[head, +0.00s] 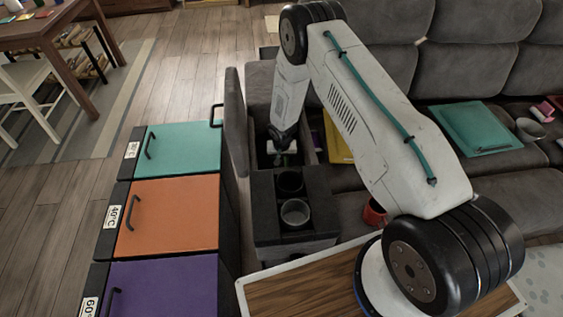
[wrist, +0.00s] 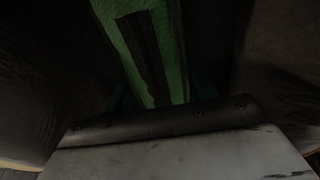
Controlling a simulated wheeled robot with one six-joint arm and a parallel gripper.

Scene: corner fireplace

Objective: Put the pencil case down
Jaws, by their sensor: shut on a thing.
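The pencil case is green with a dark stripe and fills the upper middle of the wrist view (wrist: 177,35). My gripper (head: 283,158) is shut on it and reaches down into the dark open storage compartment (head: 262,150) of the sofa's console. Dark walls stand on both sides of the case in the wrist view. The fingertips are in shadow, and I cannot tell whether the case touches the compartment floor.
The compartment's raised grey lid (head: 236,125) stands on its left. A cup holder block (head: 262,205) with a metal cup (head: 295,213) is in front. Teal, orange (head: 168,215) and purple bins stand at left.

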